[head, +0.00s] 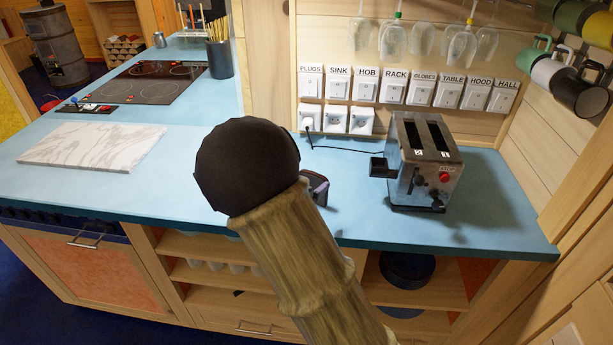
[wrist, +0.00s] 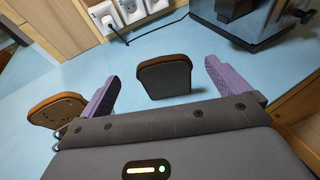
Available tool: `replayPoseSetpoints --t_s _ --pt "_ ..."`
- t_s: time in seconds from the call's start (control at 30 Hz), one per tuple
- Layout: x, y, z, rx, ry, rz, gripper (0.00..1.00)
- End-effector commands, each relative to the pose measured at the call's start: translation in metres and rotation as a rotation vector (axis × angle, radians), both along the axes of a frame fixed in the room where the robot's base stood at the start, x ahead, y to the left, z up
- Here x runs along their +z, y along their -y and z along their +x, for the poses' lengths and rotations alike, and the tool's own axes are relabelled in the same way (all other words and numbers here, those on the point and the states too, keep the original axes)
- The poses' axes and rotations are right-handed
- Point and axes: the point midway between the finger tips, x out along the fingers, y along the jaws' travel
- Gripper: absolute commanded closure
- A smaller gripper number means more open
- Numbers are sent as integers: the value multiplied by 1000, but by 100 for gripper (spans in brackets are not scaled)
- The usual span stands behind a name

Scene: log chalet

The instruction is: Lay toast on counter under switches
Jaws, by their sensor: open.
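My gripper (wrist: 164,85) is open, with its two purple fingers spread low over the blue counter (wrist: 190,45). A dark slab with a brown rim (wrist: 164,80), perhaps the toast, shows between the fingers in the wrist view; I see no finger touching it. A second brown piece with small dots (wrist: 58,109) shows outside the left finger; I cannot tell what it is. In the head view my gripper (head: 316,187) is mostly hidden behind my arm. The row of labelled switches (head: 405,90) is on the wall above the counter (head: 350,215).
A metal toaster (head: 425,165) stands right of my gripper, its slots looking empty; it also shows in the wrist view (wrist: 245,18). Its cable runs to the white sockets (head: 335,119). A marble board (head: 92,145) and a hob (head: 150,82) lie left. Mugs (head: 577,93) hang at right.

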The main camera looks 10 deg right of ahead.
Motion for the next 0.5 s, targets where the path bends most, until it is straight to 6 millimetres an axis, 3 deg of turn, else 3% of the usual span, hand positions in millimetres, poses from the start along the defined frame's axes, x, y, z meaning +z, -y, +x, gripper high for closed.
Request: replayPoseSetpoints --t_s 0.23,0.5 --pt "12 -28 -32 3 0 1 0" --pt "16 -33 -40 -1 -1 -1 0"
